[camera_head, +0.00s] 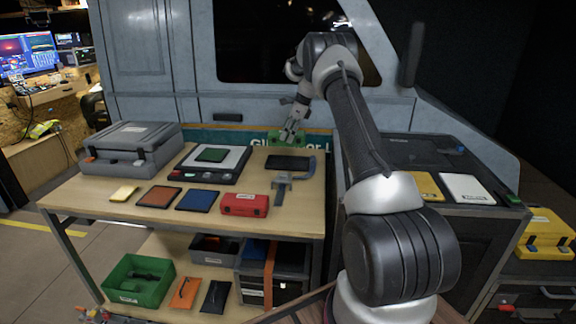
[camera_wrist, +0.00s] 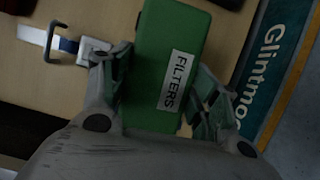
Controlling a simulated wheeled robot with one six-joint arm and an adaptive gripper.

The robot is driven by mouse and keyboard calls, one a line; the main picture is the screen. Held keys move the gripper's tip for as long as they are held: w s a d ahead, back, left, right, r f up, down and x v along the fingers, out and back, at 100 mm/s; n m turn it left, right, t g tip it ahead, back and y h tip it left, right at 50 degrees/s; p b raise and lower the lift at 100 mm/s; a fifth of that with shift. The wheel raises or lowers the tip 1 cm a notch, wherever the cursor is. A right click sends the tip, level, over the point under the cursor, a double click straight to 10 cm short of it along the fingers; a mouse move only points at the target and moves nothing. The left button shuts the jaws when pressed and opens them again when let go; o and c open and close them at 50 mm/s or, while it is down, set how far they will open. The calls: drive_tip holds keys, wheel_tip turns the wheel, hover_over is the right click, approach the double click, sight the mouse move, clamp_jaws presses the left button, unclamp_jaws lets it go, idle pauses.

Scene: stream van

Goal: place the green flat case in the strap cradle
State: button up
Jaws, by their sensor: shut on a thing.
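My gripper (camera_head: 288,136) is over the back right of the workbench, near the van wall. It is shut on a green flat case (camera_wrist: 172,40) labelled "FILTERS", with a finger on each side in the wrist view (camera_wrist: 160,98). In the head view only part of this case (camera_head: 274,138) shows beside the fingers. On the lower shelf, an orange strap (camera_head: 269,268) runs over a dark open-fronted holder with something blue on top. It looks like the strap cradle, but I cannot be sure. Its inside is partly hidden.
On the bench are a grey hard case (camera_head: 130,160), a black-and-white device (camera_head: 237,160) with a green square, a black flat item (camera_head: 288,162), a clamp (camera_head: 283,187), and a red box (camera_head: 245,205). A green bin (camera_head: 138,292) stands below left. A dark cabinet (camera_head: 460,235) stands right.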

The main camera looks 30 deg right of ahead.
drive_tip(key=shift+w+d+f, duration=0.15)
drive_tip(key=shift+d+f, duration=0.05)
drive_tip(key=shift+d, duration=0.1)
wheel_tip(320, 180, down, 9)
drive_tip(key=shift+f, duration=0.2)
drive_tip(key=o, duration=1.3)
drive_tip(key=shift+f, duration=0.1)
